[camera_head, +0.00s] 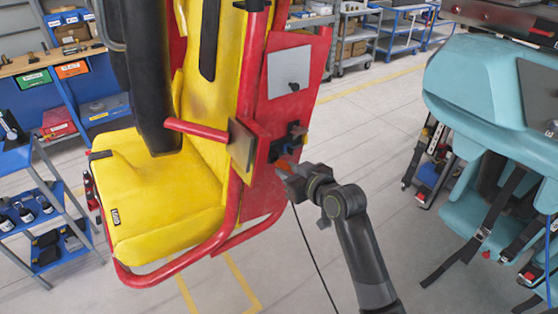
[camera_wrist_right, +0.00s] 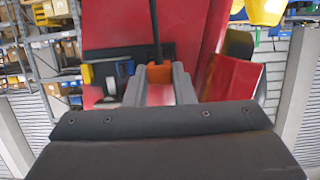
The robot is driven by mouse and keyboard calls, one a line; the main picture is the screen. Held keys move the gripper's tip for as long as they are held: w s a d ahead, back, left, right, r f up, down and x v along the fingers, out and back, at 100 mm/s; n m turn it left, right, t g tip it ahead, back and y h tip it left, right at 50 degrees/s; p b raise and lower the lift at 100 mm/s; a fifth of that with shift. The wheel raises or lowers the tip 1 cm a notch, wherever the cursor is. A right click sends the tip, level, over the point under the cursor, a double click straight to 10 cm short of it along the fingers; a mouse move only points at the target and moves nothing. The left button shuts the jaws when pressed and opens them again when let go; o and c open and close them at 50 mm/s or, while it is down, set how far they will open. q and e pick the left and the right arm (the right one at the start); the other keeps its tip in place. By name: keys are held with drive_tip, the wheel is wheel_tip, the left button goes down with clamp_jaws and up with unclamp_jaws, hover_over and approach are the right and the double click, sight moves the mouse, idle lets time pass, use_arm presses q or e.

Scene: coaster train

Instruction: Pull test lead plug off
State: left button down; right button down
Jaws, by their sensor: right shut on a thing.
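The orange test lead plug (camera_head: 284,165) is at the side of the red seat panel (camera_head: 284,98), by a dark socket area. My right gripper (camera_head: 288,170) is shut on the plug. In the right wrist view the orange plug (camera_wrist_right: 160,94) shows between the two grey fingers, and a black lead (camera_wrist_right: 155,35) runs from it. In the head view a thin dark lead (camera_head: 312,245) hangs from the gripper to the floor. I cannot tell whether the plug is seated or clear of the socket; the gripper hides its end. My left gripper is not in view.
The yellow coaster seat (camera_head: 155,195) with a red tube frame stands left of the gripper. A teal coaster car (camera_head: 480,90) with hanging black straps is at right. Blue shelving carts (camera_head: 45,215) stand at far left. The floor between seat and teal car is clear.

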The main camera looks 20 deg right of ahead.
drive_tip(key=shift+s+d+p, duration=0.25)
drive_tip(key=shift+s, duration=0.45)
drive_tip(key=shift+s+d+p, duration=0.25)
drive_tip(key=shift+s, duration=0.4)
